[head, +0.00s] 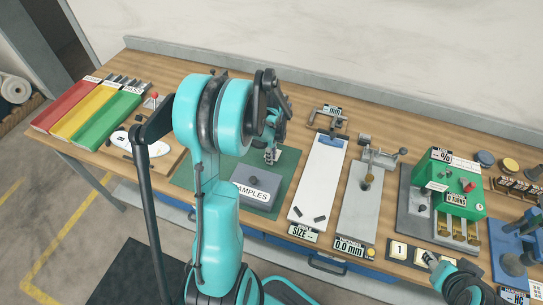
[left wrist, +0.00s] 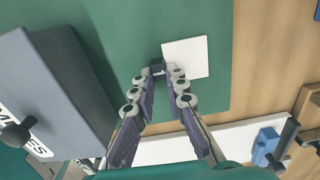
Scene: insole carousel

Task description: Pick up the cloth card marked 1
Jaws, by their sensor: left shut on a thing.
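My left gripper (head: 272,153) is low over the green mat, behind the grey SAMPLES box (head: 257,187). In the left wrist view its fingers (left wrist: 164,76) are closed together at a small dark piece at the edge of a pale square cloth card (left wrist: 187,57). The card lies over the green mat (left wrist: 120,30), and its face shows no readable number. In the head view the arm and fingers mostly hide it. My right gripper (head: 431,259) is at the lower right, beside a dark strip with a tile marked 1 (head: 400,249); its fingers are too small to judge.
Red, yellow and green trays (head: 105,122) stand at the left. A white SIZE board (head: 318,180) and a grey 0.0 mm gauge (head: 362,205) lie right of the mat. A green counter machine (head: 447,183) stands farther right. The SAMPLES box is close to the left gripper.

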